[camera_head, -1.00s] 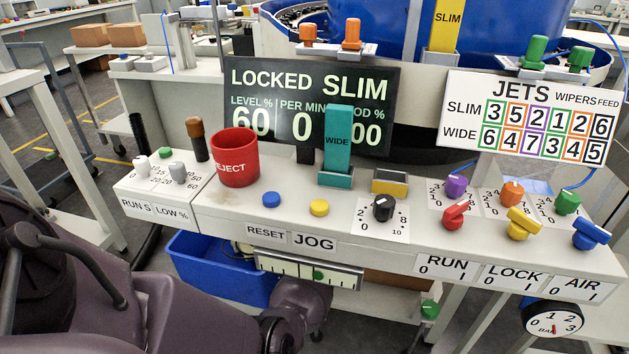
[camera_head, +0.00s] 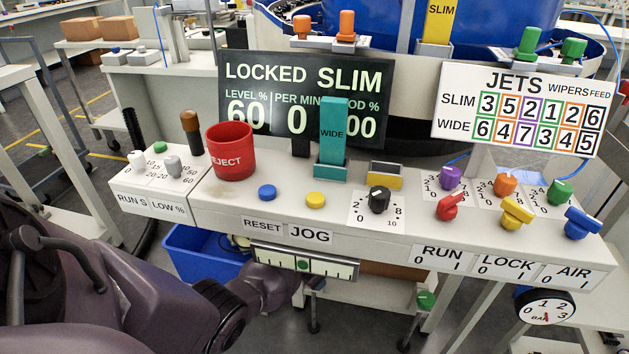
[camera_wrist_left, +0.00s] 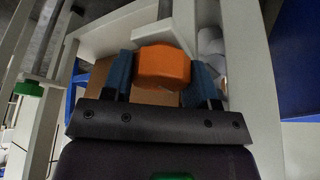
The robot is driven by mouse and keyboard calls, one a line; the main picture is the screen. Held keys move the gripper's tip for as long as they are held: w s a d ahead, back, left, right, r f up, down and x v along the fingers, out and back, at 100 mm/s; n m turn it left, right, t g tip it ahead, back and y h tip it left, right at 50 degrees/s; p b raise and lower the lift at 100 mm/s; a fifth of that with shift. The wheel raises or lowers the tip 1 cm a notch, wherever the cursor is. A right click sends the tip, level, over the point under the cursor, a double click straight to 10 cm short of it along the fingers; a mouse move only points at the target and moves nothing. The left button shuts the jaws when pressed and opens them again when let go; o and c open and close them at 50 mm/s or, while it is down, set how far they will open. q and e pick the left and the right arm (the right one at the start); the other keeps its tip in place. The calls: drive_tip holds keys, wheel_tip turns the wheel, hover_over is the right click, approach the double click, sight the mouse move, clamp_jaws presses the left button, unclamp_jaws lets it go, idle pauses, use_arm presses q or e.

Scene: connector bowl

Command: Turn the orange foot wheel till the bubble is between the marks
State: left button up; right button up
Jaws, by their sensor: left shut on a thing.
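The orange foot wheel (camera_wrist_left: 163,66) shows in the left wrist view, between the two blue fingers of my left gripper (camera_wrist_left: 160,78), which is shut on it. In the head view the wheel and the fingers are hidden; my left arm reaches under the console's front edge. The level vial (camera_head: 329,266) hangs on the console front, a pale strip with dark marks. Its green bubble (camera_head: 303,265) sits near the middle of the strip and appears between the central marks, though it is small. My right gripper is not in view.
The console (camera_head: 215,205) carries knobs, buttons and a red reject cup (camera_head: 232,150) above my left arm. A blue bin (camera_head: 200,252) stands below it at left. A green foot wheel (camera_head: 426,300) shows below the console to the right.

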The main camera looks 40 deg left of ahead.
use_arm(q)
drive_tip(key=shift+m, duration=0.6)
drive_tip(key=shift+w+h, duration=0.1)
drive_tip(key=shift+h, duration=0.2)
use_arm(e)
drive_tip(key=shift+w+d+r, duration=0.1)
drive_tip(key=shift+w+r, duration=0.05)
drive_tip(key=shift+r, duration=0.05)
use_arm(q)
drive_tip(key=shift+r, duration=0.1)
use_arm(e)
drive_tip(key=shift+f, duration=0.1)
use_arm(q)
drive_tip(key=o, duration=0.9)
